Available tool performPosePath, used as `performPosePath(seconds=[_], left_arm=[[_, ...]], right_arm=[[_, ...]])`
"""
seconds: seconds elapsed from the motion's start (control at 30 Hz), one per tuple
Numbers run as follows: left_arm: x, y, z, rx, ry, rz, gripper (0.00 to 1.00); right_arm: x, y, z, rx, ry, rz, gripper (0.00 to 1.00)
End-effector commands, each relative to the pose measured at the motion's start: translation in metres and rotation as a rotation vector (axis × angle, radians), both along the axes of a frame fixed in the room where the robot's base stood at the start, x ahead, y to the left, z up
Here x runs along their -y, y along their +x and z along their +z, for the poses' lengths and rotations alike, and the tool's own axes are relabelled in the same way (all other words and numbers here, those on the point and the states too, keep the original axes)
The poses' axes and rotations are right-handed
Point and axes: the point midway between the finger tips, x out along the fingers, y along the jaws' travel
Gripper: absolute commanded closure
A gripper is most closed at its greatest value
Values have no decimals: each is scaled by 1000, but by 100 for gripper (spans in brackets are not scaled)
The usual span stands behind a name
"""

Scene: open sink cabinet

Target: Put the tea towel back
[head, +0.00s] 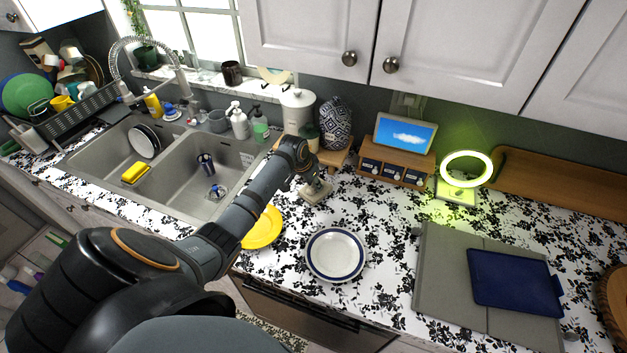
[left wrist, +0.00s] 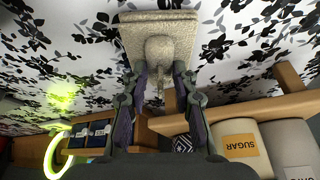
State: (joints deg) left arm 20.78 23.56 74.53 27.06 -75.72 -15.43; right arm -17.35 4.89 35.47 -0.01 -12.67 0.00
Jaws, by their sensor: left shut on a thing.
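My left gripper (head: 308,176) is shut on a beige, rough-textured piece that looks like the folded tea towel (head: 317,193). In the left wrist view, the towel (left wrist: 158,30) is a flat, wide slab with a raised knob-like part between the fingertips (left wrist: 160,80). It is over the patterned counter, in front of the small wooden stand; I cannot tell whether it touches the counter. My right gripper is not in view.
A wooden stand (head: 338,156) with canisters and a wooden drawer unit (head: 390,172) with a screen stand behind. A white plate (head: 335,256) and a yellow plate (head: 263,228) lie in front. A grey mat (head: 436,262) with a blue tray (head: 512,281) is right; the sink (head: 226,166) is left.

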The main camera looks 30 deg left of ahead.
Motion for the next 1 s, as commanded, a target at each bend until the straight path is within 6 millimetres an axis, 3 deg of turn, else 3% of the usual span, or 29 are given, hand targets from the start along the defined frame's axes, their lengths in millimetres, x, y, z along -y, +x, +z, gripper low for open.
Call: performPosePath(seconds=[0.27,0.3,0.47,0.77,0.87,1.0], left_arm=[[0,0,-4,0,0,0,98],[0,0,-4,1,0,0,70],[0,0,-3,1,0,0,50],[0,0,-1,1,0,0,50],[-1,-2,8,4,2,0,50],[-4,-14,37,6,4,-1,50]], right_arm=[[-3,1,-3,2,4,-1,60],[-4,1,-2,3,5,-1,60],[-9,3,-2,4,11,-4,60],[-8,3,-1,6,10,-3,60],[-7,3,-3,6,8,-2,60],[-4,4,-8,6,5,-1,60]])
